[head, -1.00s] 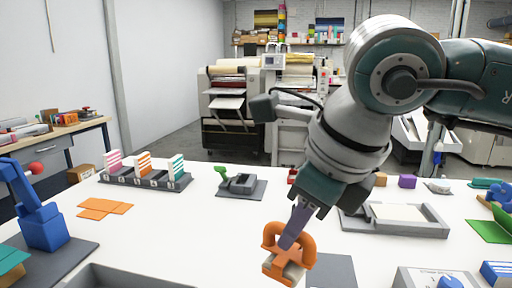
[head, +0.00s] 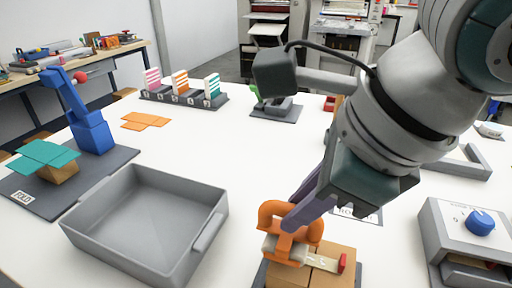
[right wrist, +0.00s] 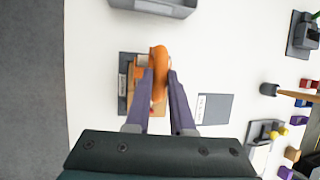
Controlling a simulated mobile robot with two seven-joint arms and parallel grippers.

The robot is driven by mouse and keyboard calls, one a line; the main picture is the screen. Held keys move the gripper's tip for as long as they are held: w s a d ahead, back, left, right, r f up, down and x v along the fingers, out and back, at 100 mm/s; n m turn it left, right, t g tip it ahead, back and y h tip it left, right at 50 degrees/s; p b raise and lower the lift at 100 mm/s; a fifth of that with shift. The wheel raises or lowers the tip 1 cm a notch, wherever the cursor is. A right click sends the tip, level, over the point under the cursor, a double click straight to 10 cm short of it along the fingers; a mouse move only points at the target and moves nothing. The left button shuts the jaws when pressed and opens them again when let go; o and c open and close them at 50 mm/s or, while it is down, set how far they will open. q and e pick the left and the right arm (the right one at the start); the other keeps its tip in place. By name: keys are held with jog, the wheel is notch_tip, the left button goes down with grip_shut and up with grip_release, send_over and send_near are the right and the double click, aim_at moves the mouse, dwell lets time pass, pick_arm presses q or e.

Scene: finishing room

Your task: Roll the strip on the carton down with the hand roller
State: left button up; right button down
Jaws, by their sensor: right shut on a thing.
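My right gripper (head: 290,222) is shut on the orange handle of the hand roller (head: 268,212). The roller also shows between the purple fingers (right wrist: 160,100) in the right wrist view. The brown carton (head: 335,279) sits at the near edge of the head view, on a dark mat. A pale strip (head: 321,262) lies across its top, with a red piece (head: 343,263) at its right end. The roller is at the strip's left part; I cannot tell whether it touches. The roller and fingers partly hide the carton (right wrist: 131,90) in the right wrist view. My left gripper is not in view.
An empty grey tray (head: 88,222) stands left of the carton. A control box with a blue knob (head: 480,222) is at the right. A blue stand (head: 92,130) and a folding mat (head: 35,200) are at the left. The white table middle is clear.

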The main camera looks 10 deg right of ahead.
jog(key=shift+f+b, duration=0.6)
dwell(0.7)
jog(key=shift+d, duration=0.15)
jog(key=shift+s+d+b, duration=0.45)
jog(key=shift+s+d, duration=0.1)
jog(key=shift+d, duration=0.15)
jog(key=shift+s+d+b, duration=0.45)
jog(key=shift+s+d, duration=0.05)
jog(key=shift+d, duration=0.2)
jog(key=shift+w+a+f+b, duration=0.1)
jog(key=shift+w+a+b, duration=0.45)
jog(key=shift+a+b, duration=0.15)
jog(key=shift+w+a+b, duration=0.5)
jog(key=shift+a+b, duration=0.05)
jog(key=shift+a, duration=0.25)
jog(key=shift+s+d+b, duration=0.55)
jog(key=shift+d+b, duration=0.05)
jog(key=shift+d, duration=0.15)
jog(key=shift+s+d+b, duration=0.5)
jog(key=shift+d+b, duration=0.05)
jog(key=shift+d, duration=0.2)
jog(key=shift+w+a+b, duration=0.5)
jog(key=shift+a+b, duration=0.05)
jog(key=shift+a, duration=0.2)
jog(key=shift+w+a+b, duration=0.5)
jog(key=shift+a+b, duration=0.05)
jog(key=shift+a, duration=0.15)
jog(key=shift+r+p, duration=2.2)
jog(key=shift+r, duration=1.45)
